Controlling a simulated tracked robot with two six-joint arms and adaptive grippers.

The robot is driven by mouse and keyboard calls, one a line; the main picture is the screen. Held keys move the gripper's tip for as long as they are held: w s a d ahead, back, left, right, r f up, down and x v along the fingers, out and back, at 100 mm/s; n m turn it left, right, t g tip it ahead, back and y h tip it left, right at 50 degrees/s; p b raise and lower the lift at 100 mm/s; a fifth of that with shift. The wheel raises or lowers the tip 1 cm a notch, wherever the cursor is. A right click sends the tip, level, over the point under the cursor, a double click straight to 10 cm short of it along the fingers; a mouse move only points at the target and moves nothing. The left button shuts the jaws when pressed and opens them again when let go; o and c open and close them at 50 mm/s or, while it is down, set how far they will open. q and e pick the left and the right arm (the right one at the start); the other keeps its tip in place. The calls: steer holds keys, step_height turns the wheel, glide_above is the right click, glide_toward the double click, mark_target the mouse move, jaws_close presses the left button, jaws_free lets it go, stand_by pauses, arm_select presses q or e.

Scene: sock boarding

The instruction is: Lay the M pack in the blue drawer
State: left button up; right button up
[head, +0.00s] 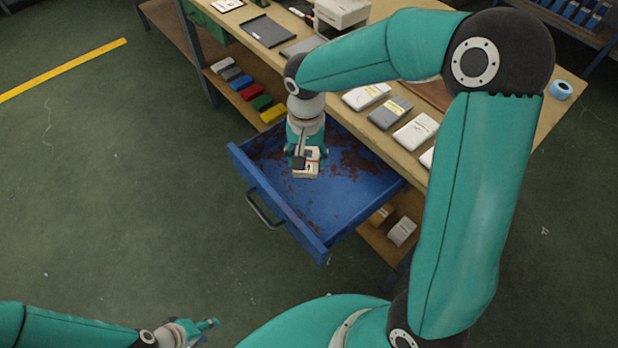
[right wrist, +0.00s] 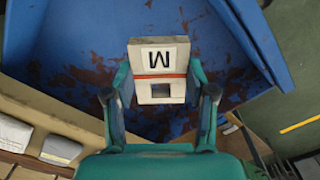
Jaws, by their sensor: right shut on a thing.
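The M pack (right wrist: 159,60) is a white and grey block with a black M and a red stripe. My right gripper (right wrist: 160,95) is shut on it, with one finger on each side. In the head view the pack (head: 306,170) shows below the right gripper (head: 305,160), within the outline of the open blue drawer (head: 262,185). I cannot tell whether the pack touches the drawer floor. The drawer also fills much of the right wrist view (right wrist: 80,45); its floor has rusty brown patches. My left gripper (head: 208,328) is low at the bottom left, empty, its opening unclear.
The wooden bench (head: 345,130) carries several white and grey packs, such as a white one (head: 415,131), and a grey tray (head: 267,31). Coloured blocks lie on the shelf below, one of them red (head: 262,102). A blue tape roll (head: 560,90) sits at the bench's right end. Open floor lies left.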

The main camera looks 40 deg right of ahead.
mark_target(307, 185)
step_height(307, 185, down, 9)
steer(key=shift+r+b, duration=0.15)
steer(key=shift+b, duration=0.15)
steer(key=o, duration=1.2)
steer(key=shift+c, duration=0.2)
steer(key=shift+r, duration=0.25)
step_height(307, 185, up, 12)
steer(key=shift+f+p, duration=0.25)
steer(key=shift+p, duration=0.35)
